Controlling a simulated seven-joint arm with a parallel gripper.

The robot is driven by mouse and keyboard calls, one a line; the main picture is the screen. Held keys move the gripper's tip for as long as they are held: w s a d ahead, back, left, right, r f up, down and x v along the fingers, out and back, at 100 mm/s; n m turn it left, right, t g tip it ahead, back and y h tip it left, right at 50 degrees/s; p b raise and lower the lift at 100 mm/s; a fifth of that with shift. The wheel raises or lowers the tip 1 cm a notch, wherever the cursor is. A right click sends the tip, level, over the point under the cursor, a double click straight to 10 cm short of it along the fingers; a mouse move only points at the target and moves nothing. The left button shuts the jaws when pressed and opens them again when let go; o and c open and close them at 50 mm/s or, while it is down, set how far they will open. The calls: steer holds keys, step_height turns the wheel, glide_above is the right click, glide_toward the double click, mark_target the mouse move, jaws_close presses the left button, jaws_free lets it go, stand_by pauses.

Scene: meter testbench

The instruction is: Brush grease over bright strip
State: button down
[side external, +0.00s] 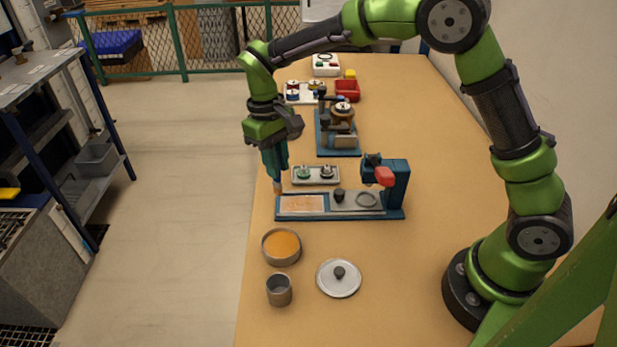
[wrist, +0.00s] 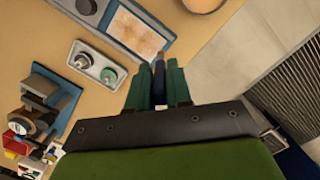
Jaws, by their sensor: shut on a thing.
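My gripper (side external: 274,160) is shut on a brush, whose tan lower end (side external: 277,186) points down at the far left corner of the blue fixture. In the wrist view the dark brush handle (wrist: 158,66) sits between the green fingers. The bright strip (side external: 303,203), a pale panel with an uneven orange-tan surface, lies in the left part of the fixture (side external: 340,215); it also shows in the wrist view (wrist: 138,27). I cannot tell whether the bristles touch it. An open round tin of orange grease (side external: 282,246) stands in front of the fixture.
A grey cup (side external: 279,290) and a round knobbed lid (side external: 339,278) lie nearer the front. A small tray (side external: 316,175) with two knobbed parts is behind the fixture. A blue clamp post (side external: 392,182) rises at the fixture's right.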

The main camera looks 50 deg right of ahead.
mark_target(279, 182)
steer(key=shift+f, duration=1.6)
steer(key=shift+s+d+f, duration=0.4)
steer(key=shift+f, duration=0.15)
steer(key=shift+s+d, duration=3.2)
steer(key=shift+w+d, duration=0.25)
steer(key=shift+w, duration=0.25)
steer(key=shift+w+a, duration=3.5)
steer(key=shift+a, duration=0.1)
steer(key=shift+w+d, duration=0.25)
steer(key=shift+d, duration=0.15)
steer(key=shift+s+d, duration=3.45)
steer(key=shift+d, duration=0.05)
steer(key=shift+s+d+r, duration=0.15)
step_height(279, 182, up, 8)
